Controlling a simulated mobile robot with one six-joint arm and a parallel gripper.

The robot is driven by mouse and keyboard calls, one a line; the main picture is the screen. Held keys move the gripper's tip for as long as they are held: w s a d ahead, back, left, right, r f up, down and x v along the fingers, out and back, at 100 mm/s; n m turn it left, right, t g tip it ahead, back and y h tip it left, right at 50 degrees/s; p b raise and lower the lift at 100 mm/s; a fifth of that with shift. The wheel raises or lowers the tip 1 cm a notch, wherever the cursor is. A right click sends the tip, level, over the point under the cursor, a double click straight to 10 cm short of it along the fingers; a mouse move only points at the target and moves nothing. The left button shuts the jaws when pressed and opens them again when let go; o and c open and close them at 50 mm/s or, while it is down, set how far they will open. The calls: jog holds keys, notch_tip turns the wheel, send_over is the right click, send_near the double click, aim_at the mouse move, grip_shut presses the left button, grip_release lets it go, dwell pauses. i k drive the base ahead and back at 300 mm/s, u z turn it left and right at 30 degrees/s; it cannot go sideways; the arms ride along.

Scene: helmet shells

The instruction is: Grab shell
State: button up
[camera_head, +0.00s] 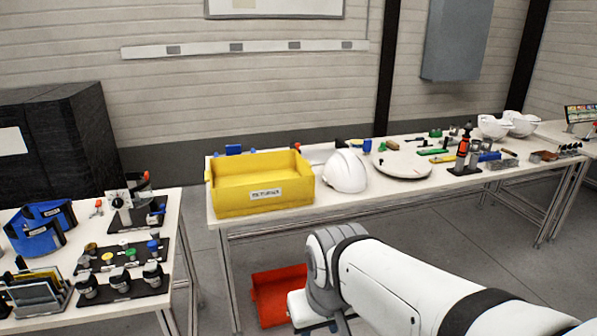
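A white helmet shell (345,172) sits dome up on the long white table, just right of the yellow bin. Two more white shells, a nearer one (493,128) and one beside it (522,124), rest at the far right of that table and look like open bowls. My white arm reaches in from the lower right, in front of the table and apart from all the shells. Its wrist is at the bottom edge of the picture, and my gripper's fingers do not show.
The yellow bin (259,201) stands at the long table's (420,187) left end. A round white disc (402,165) and several tools lie right of the helmet shell. A red bin (279,293) is on the floor below. A second table (185,235) with blue bins is at left.

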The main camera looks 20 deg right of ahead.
aim_at(345, 170)
jog(key=k, duration=0.45)
jog(key=z, duration=0.6)
jog(key=i, duration=0.4)
jog(key=z, duration=0.6)
jog(key=i, duration=1.85)
jog(key=u, duration=0.45)
jog(key=i, duration=1.15)
jog(key=u, duration=0.7)
jog(key=k, duration=0.9)
jog(key=u, duration=0.15)
jog(key=i, duration=0.9)
jog(key=z, duration=0.05)
